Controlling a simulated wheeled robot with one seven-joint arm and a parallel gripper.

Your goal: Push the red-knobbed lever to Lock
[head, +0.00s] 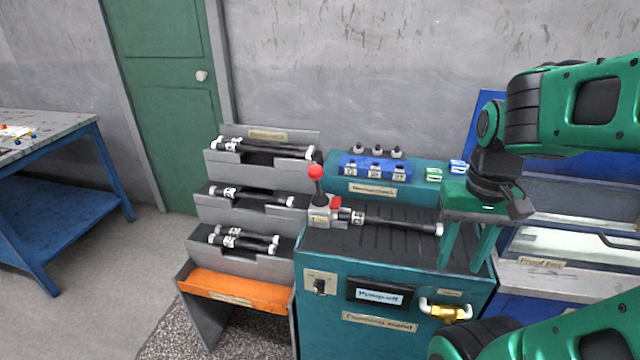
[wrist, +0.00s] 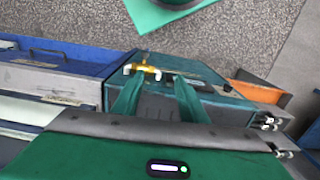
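The red-knobbed lever (head: 316,178) stands nearly upright on a light grey block at the left of the teal stand's top. Its red ball knob is at the top end. A dark hose with white ends (head: 395,222) lies to the right of the block. My gripper (head: 463,262) hangs over the right part of the stand, well to the right of the lever and apart from it. Its two green fingers point down and are spread, with nothing seen between them. In the wrist view the fingers (wrist: 155,105) are also apart; the lever is not seen there.
The teal stand (head: 405,347) carries a "Pump off" display (head: 378,294), a knob switch (head: 319,286) and a yellow valve (head: 447,312). Grey racks with hoses (head: 258,235) stand left of it. A blue block with several knobs (head: 375,167) is behind. A blue-framed cabinet (head: 570,235) stands right.

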